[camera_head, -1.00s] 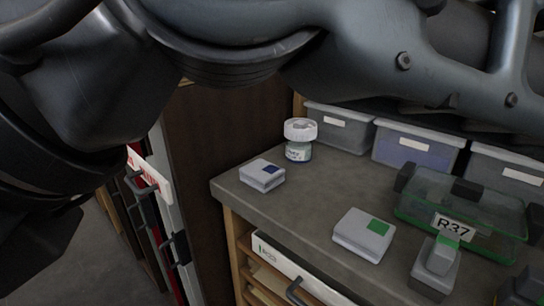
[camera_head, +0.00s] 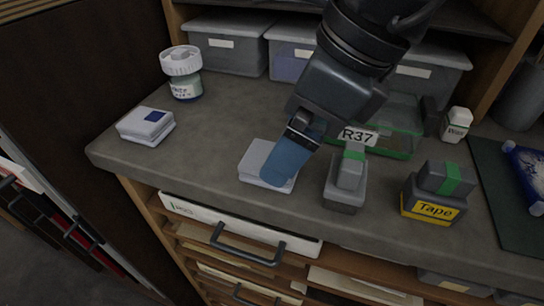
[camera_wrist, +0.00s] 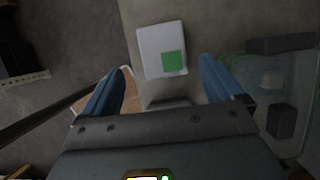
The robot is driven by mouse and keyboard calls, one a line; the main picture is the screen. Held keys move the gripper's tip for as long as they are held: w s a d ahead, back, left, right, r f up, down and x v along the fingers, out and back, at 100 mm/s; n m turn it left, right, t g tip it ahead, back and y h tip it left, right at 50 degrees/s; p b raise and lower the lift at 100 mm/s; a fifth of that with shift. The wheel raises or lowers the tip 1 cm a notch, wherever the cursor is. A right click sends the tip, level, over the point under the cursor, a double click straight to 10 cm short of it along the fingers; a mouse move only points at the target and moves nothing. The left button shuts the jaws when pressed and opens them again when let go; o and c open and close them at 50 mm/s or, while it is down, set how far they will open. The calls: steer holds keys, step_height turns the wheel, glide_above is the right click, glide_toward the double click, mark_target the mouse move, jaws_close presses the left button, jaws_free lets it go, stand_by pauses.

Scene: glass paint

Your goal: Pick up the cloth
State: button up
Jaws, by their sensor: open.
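A folded white cloth with a green square (camera_wrist: 152,42) lies flat on the counter. In the head view this cloth (camera_head: 257,162) is partly covered by my gripper (camera_head: 288,165), and its green square is hidden there. My gripper's blue fingers (camera_wrist: 165,66) are spread apart with nothing between them. In the wrist view the cloth lies just ahead of the fingertips, between their lines. I cannot tell how high the fingertips are above it. A second folded white cloth with a blue square (camera_head: 143,126) lies at the counter's left.
A grey block with a green top (camera_head: 346,178) stands right of the cloth. Behind it is a clear R37 box (camera_head: 400,148). A Tape holder (camera_head: 432,207), a white-capped jar (camera_head: 182,73) and lidded bins (camera_head: 228,46) stand around. The counter between the two cloths is clear.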

steer(key=x, duration=0.4)
steer(key=shift+w+a+f+p, duration=0.25)
steer(key=shift+w+f+p, duration=0.05)
steer(key=shift+w+p, duration=0.1)
steer(key=shift+c, duration=0.2)
steer(key=c, duration=1)
steer(key=shift+r, duration=0.1)
steer(key=shift+c, duration=0.2)
steer(key=shift+r, duration=0.45)
steer(key=shift+c, duration=0.6)
step_height(320, 180, up, 3)
steer(key=shift+f+b, duration=0.2)
steer(key=shift+b, duration=0.15)
steer(key=s+d+r, duration=0.1)
steer(key=d+r, duration=0.1)
steer(key=d, duration=0.1)
steer(key=s+d+r, duration=0.2)
steer(key=d+r, duration=0.1)
steer(key=d, duration=0.1)
steer(key=s+d+r+b, duration=0.1)
steer(key=s+d+r, duration=0.1)
steer(key=d, duration=0.1)
steer(key=shift+s+d+r, duration=0.1)
steer(key=shift+d+r, duration=0.1)
steer(key=shift+c, duration=0.6)
